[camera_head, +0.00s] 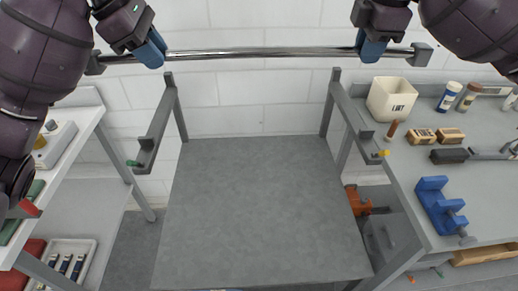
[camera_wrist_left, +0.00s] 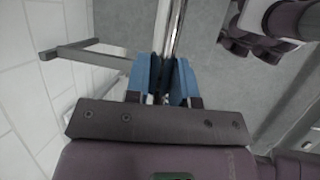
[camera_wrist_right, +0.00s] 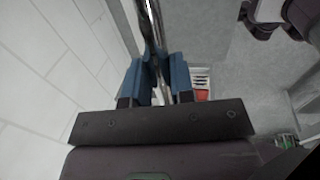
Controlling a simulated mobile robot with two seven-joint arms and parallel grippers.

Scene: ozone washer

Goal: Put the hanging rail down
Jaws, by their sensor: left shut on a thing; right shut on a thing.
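The hanging rail (camera_head: 262,52) is a shiny metal bar with grey blocks at its ends, held level across the top of the head view. My left gripper (camera_head: 152,52) is shut on it near its left end. My right gripper (camera_head: 371,48) is shut on it near its right end. The rail also runs between the blue fingers of my left gripper (camera_wrist_left: 162,82) and of my right gripper (camera_wrist_right: 157,82) in the wrist views. Below the rail, a left support arm (camera_head: 152,135) and a right support arm (camera_head: 352,122) stick out on grey posts, both empty.
A grey surface (camera_head: 255,200) lies clear between the support arms. The right bench (camera_head: 420,185) bears a white bin (camera_head: 391,98), a blue clamp (camera_head: 440,205), brushes and bottles. A white table (camera_head: 75,130) stands left, with a tray (camera_head: 70,258) low down. A white block wall is behind.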

